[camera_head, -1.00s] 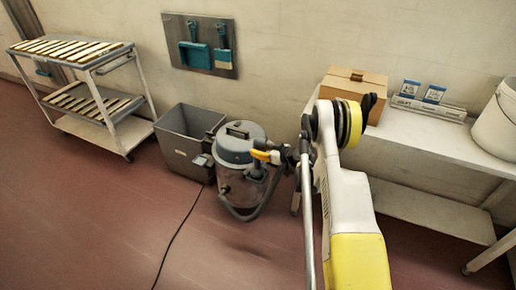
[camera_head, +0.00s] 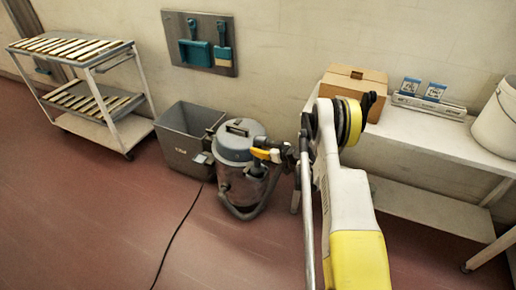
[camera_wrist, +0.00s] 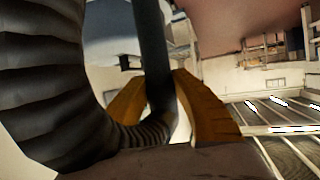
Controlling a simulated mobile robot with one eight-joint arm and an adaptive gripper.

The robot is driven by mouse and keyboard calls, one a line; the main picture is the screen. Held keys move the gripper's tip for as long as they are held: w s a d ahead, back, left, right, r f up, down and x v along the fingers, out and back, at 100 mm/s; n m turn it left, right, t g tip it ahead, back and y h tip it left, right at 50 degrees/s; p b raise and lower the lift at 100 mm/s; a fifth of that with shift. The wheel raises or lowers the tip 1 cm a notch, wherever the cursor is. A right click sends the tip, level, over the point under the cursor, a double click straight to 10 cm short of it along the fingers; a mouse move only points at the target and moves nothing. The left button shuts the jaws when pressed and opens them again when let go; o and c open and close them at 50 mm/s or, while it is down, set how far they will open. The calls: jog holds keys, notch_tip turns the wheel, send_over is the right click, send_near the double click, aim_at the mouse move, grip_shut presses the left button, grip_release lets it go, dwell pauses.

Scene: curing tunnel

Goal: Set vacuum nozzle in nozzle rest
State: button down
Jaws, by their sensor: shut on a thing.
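The grey canister vacuum (camera_head: 238,175) stands on the red floor beside a grey bin. My gripper (camera_head: 263,154), with yellow-orange fingers, is at the right side of its lid, partly covering it. In the wrist view the fingers (camera_wrist: 165,108) are closed around a dark tube (camera_wrist: 153,50), which I take for the vacuum nozzle. A ribbed dark hose (camera_wrist: 40,85) fills the left of that view and curves toward the fingers. The nozzle's tip is hidden. I cannot pick out the nozzle rest for certain in either view.
A grey bin (camera_head: 184,140) stands against the wall left of the vacuum. A white rack cart (camera_head: 126,135) is at the far left. The bench (camera_head: 420,138) at right carries a cardboard box (camera_head: 352,84) and a white bucket (camera_head: 498,118). A black cord (camera_head: 175,235) crosses the open floor.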

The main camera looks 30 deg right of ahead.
jog(key=shift+f, duration=0.5)
dwell(0.4)
jog(key=c, duration=1)
grip_release()
jog(key=shift+c, duration=0.2)
jog(key=shift+s, duration=0.1)
